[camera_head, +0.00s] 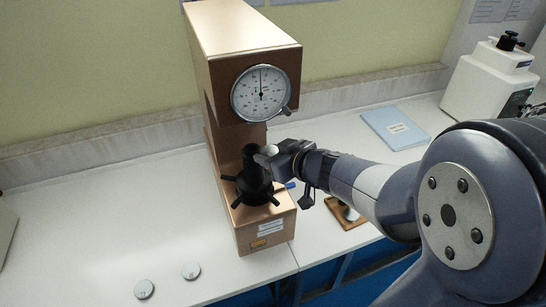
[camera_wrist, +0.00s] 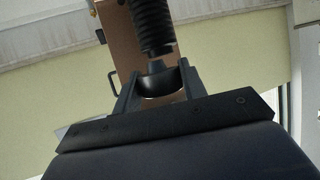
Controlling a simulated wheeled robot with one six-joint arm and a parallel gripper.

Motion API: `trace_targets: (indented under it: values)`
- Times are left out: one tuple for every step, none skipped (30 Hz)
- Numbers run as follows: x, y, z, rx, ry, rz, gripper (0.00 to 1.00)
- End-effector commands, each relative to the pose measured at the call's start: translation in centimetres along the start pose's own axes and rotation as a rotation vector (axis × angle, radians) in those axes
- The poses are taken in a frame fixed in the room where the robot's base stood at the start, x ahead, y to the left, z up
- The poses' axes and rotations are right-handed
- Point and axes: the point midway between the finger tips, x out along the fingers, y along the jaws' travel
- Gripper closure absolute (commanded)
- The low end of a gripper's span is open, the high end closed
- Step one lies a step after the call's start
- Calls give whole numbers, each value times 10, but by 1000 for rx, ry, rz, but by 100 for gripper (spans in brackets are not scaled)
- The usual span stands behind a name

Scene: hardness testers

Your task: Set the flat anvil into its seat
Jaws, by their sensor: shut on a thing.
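The hardness tester (camera_head: 229,45) is a tan, copper-coloured machine with a round white dial. Its black elevating screw (camera_head: 254,180) with a spoked handwheel stands upright under the head, and its ribbed black sleeve fills the top of the wrist view (camera_wrist: 153,22). My gripper (camera_head: 268,154) reaches in from the right, at the screw's top. It is shut on the flat anvil (camera_head: 263,159), a small grey metal piece. In the wrist view the anvil (camera_wrist: 160,82) sits between both fingers, its narrow part towards the screw. I cannot tell whether it touches the seat.
Two small grey discs (camera_head: 144,289) (camera_head: 191,270) lie on the white bench (camera_head: 110,215) at front left. A wooden block (camera_head: 347,214) with a pale piece sits right of the tester, partly behind my arm. A blue booklet (camera_head: 396,128) and a white machine (camera_head: 489,80) are farther right.

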Motion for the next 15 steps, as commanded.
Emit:
trace_targets:
  values:
    - [6,-1,0,-2,2,-3,80]
    - [9,-1,-1,-2,2,-3,80]
    - [13,0,-2,-3,1,-2,80]
    - [16,-1,-3,-2,0,-3,80]
    - [19,-1,-4,-2,1,-3,80]
    - [23,-1,-6,-3,2,-3,80]
    - [25,-1,-8,-2,1,-2,80]
    - [27,0,-11,-1,0,-2,80]
    - [31,0,-12,0,0,-2,80]
    - [33,0,-14,0,0,-2,80]
    - [36,0,-15,0,0,-2,80]
    - [40,-1,-16,0,0,-3,80]
    - [42,-1,-18,0,0,-3,80]
    - [45,-1,-19,0,0,-3,80]
    - [48,-1,-21,0,0,-2,80]
